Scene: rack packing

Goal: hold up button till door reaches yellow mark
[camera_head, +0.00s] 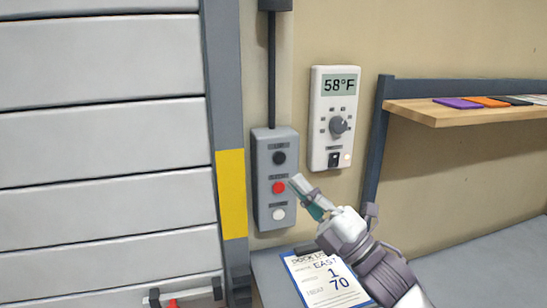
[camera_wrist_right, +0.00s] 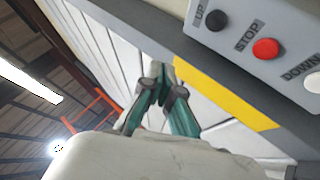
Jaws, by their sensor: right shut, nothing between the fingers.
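A grey control box (camera_head: 264,218) hangs on the wall, with a black button (camera_head: 279,158), a red button (camera_head: 279,188) and a white button (camera_head: 279,214). In the right wrist view the black one (camera_wrist_right: 216,20) is labelled UP, the red one (camera_wrist_right: 266,49) STOP and the white one (camera_wrist_right: 314,82) DOWN. The slatted door (camera_head: 110,150) fills the left side, with a handle near its bottom. The yellow mark (camera_head: 231,194) is on the grey door frame. My right gripper (camera_head: 296,183) is shut and empty, just right of the red button; contact cannot be told.
A white thermostat (camera_head: 334,150) reading 58°F is right of the box. A wooden shelf (camera_head: 440,113) with coloured flat items is farther right. A clipboard sheet (camera_head: 305,275) lies below, partly behind my right arm.

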